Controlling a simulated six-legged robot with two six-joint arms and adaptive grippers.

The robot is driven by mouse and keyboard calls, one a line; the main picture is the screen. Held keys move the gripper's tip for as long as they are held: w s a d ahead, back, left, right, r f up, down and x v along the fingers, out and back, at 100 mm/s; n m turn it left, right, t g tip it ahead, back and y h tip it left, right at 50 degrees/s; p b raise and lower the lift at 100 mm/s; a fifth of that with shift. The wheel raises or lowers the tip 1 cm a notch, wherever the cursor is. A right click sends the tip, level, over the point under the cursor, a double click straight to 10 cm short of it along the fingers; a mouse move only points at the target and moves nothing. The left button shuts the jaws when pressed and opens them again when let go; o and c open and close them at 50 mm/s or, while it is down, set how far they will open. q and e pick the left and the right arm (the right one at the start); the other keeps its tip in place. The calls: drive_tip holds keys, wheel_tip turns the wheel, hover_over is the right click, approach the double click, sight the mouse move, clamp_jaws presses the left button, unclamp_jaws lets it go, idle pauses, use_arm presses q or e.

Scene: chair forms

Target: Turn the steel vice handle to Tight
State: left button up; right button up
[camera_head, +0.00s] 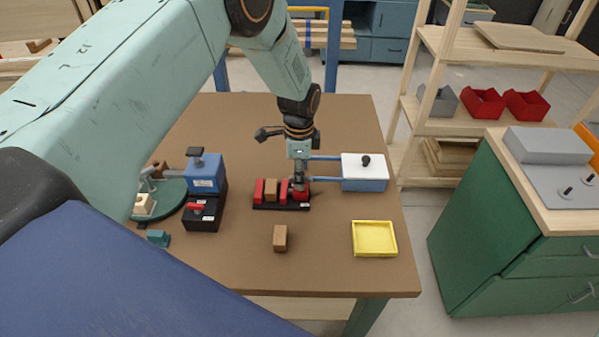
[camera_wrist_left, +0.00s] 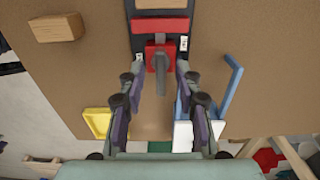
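The red vice (camera_head: 259,190) stands on a black base in the middle of the table, with a wooden block (camera_head: 271,187) between its red jaws. My left gripper (camera_head: 299,184) points down over the vice's right end and partly hides it in the head view. In the left wrist view the grey steel handle (camera_wrist_left: 161,76) extends from the red end block (camera_wrist_left: 153,50). The left gripper's fingers (camera_wrist_left: 161,72) are spread, one on each side of the handle, with gaps visible. Small white labels sit beside the end block; their words are too small to read. My right gripper is not in view.
A blue box with a white top (camera_head: 365,160) and blue bars stands close right of the gripper. A yellow tray (camera_head: 374,239) and a loose wooden block (camera_head: 280,238) lie nearer. A blue-and-black device (camera_head: 205,175) stands left. The front middle of the table is mostly clear.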

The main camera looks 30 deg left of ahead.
use_arm(q)
drive_tip(key=shift+s+d+r, duration=0.2)
drive_tip(key=shift+r, duration=0.05)
drive_tip(key=shift+w+f, duration=0.4)
drive_tip(key=shift+w, duration=0.15)
drive_tip(key=c, duration=0.4)
drive_tip(key=shift+a, duration=0.1)
drive_tip(key=shift+c, duration=1)
drive_tip(key=shift+s+r, duration=0.15)
clamp_jaws()
drive_tip(key=shift+s+r, duration=0.1)
drive_tip(key=shift+s, duration=0.05)
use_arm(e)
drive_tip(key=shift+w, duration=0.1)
